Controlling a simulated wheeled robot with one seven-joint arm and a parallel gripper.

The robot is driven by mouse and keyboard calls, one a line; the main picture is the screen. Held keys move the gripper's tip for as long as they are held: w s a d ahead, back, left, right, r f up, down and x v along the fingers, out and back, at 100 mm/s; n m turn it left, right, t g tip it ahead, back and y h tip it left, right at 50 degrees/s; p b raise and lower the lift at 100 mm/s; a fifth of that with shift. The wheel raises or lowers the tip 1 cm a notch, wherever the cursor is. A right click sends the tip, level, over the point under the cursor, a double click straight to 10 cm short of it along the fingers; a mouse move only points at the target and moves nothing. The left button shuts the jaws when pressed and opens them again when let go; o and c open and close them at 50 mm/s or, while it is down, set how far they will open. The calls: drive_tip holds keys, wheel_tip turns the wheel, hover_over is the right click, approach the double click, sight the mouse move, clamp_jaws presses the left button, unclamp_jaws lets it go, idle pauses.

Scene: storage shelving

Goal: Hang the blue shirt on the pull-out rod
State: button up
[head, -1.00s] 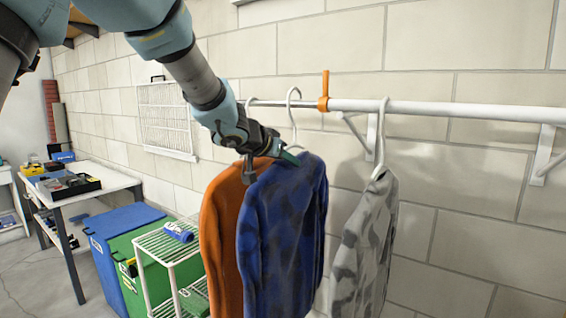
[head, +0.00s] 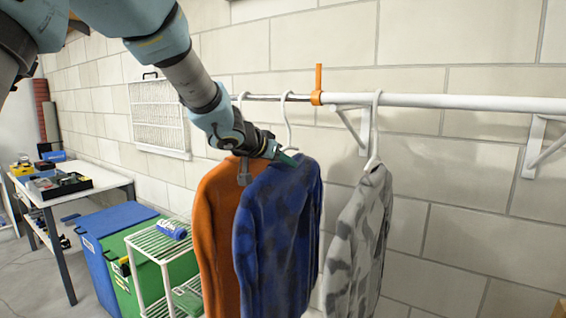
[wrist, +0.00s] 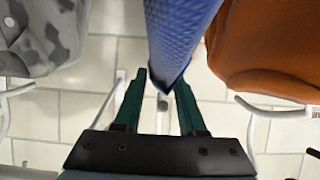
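The blue shirt (head: 275,215) hangs upright on a white hanger in the head view. Its hook (head: 284,112) reaches over the thin left section of the rod (head: 262,98); whether it bears on the rod is unclear. My gripper (head: 287,156) is at the top of the shirt, by the hanger's shoulder. In the wrist view the shirt (wrist: 178,35) comes between the fingertips of my gripper (wrist: 162,88). The green fingers stand apart, with a visible gap. The hanger's neck is mostly hidden.
An orange shirt (head: 215,225) hangs close on the left, and a grey patterned shirt (head: 355,240) on the right. An orange clip (head: 318,92) stands on the rod between the blue and grey shirts' hooks. Wall brackets (head: 540,145), a white rack (head: 158,245) and bins stand nearby.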

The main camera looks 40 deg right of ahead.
drive_tip(key=shift+o, duration=1.4)
drive_tip(key=p+v, duration=0.1)
drive_tip(key=v, duration=0.8)
drive_tip(key=shift+a+r, duration=0.1)
drive_tip(key=shift+a, duration=0.05)
drive_tip(key=shift+s+a+r, duration=0.25)
drive_tip(key=shift+a, duration=0.4)
drive_tip(key=shift+w, duration=0.1)
